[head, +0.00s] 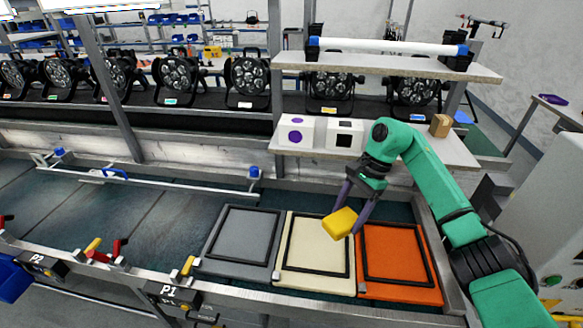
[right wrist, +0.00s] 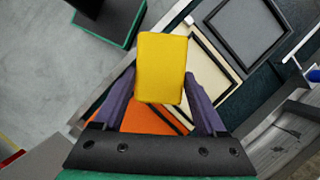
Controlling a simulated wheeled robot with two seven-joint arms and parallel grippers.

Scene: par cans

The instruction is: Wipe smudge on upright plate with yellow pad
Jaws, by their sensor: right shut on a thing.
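My right gripper (head: 348,212) is shut on the yellow pad (head: 339,223), a block held over the cream panel near the orange one. In the right wrist view the pad (right wrist: 161,68) sits between the purple fingers, hiding part of the panels behind it. Three framed panels lie on the bench: grey (head: 241,236), cream (head: 312,243) and orange (head: 396,256). I cannot pick out an upright plate or a smudge. My left gripper is not in view.
A shelf behind holds a white box with purple spots (head: 296,133), a white box with black squares (head: 345,135) and a wooden block (head: 440,125). An upper shelf (head: 395,67) overhangs it. Stage lamps (head: 247,78) line the back. The left bench surface (head: 120,208) is mostly clear.

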